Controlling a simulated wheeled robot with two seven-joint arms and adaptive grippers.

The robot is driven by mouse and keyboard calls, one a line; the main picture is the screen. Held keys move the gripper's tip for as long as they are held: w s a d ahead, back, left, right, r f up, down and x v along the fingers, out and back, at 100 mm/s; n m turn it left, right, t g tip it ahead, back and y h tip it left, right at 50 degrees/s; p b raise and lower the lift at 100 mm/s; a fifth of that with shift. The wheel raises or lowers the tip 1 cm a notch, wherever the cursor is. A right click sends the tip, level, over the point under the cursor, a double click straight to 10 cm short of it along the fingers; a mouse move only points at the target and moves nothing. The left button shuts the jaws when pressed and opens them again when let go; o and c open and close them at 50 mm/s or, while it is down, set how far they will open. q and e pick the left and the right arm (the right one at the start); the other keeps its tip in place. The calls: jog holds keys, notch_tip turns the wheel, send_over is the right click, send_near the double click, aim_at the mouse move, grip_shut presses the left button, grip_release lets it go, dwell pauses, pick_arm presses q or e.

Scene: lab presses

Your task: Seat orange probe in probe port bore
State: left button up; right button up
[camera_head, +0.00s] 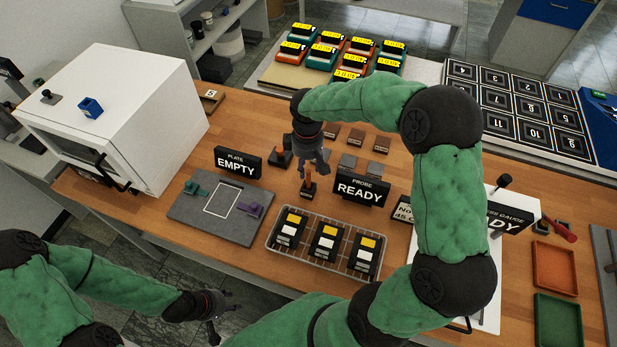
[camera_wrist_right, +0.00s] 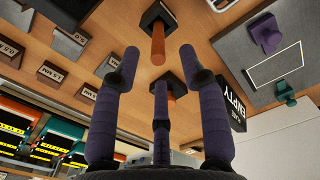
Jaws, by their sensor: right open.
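A second orange shaft on a dark base (camera_head: 281,159) stands close by. In the right wrist view it is partly hidden behind a finger (camera_wrist_right: 172,88). My right gripper (camera_head: 312,168) is open and empty, pointing down just above the probes. My left gripper (camera_head: 226,312) is open and empty, off the table's front edge. I cannot make out which opening is the probe port bore.
A white cabinet (camera_head: 120,110) with a small dark knob (camera_head: 48,97) and blue block (camera_head: 91,107) on top stands left. A grey plate fixture (camera_head: 190,217), the EMPTY sign (camera_head: 238,162) and a wire rack (camera_head: 272,240) lie near the probes. Small brown blocks (camera_head: 356,135) stand behind.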

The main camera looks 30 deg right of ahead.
aim_at(308, 181)
notch_tip(308, 181, down, 8)
jog(key=shift+d+f+b, duration=0.1)
jog(key=shift+f+b, duration=0.1)
jog(key=shift+b, duration=0.5)
grip_shut()
